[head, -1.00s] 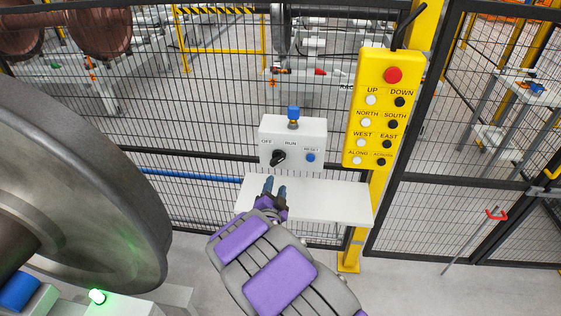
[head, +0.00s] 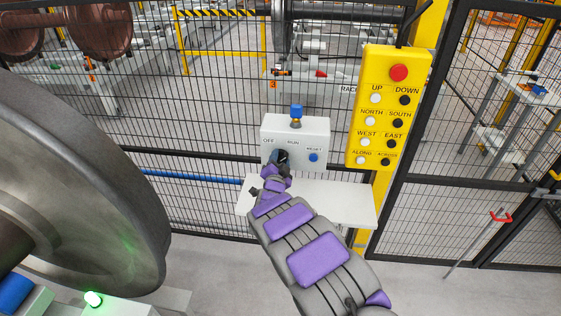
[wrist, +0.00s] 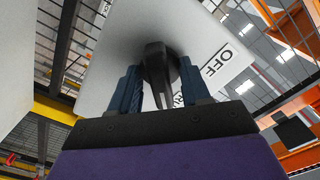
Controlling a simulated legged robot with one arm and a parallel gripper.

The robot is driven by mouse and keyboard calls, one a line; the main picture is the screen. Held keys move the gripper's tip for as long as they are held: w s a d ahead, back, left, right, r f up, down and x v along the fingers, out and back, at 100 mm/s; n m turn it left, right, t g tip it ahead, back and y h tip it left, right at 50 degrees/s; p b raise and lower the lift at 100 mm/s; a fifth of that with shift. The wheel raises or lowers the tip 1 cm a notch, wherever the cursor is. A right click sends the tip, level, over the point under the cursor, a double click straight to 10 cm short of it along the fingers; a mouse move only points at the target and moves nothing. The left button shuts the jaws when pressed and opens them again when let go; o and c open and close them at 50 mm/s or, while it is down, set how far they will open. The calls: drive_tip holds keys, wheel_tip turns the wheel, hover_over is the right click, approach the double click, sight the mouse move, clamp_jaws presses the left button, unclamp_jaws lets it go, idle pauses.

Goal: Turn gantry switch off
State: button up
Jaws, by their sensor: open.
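The gantry switch is a black rotary knob (wrist: 157,70) on a white control box (head: 312,131) marked OFF, RUN and RESET. In the wrist view the knob stands between the two blue fingers of my gripper (wrist: 160,88), with the OFF label to its right. The gripper is open around the knob; whether either finger touches it I cannot tell. In the head view my gripper (head: 279,160) is at the box front and hides most of the knob. The knob's exact pointing direction is hard to tell.
A blue RESET button (head: 314,157) is right of the knob, and a blue-topped part (head: 296,111) stands on the box. A white shelf (head: 335,200) lies below. A yellow pendant (head: 387,120) hangs right. Mesh fencing stands behind, and a large steel wheel (head: 90,190) is at left.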

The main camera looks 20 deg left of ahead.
drive_tip(key=shift+w+a, duration=0.15)
drive_tip(key=shift+a, duration=0.05)
drive_tip(key=shift+d+r, duration=0.1)
drive_tip(key=shift+d, duration=0.3)
drive_tip(key=shift+c, duration=0.5)
drive_tip(key=c, duration=0.7)
drive_tip(key=shift+o, duration=0.2)
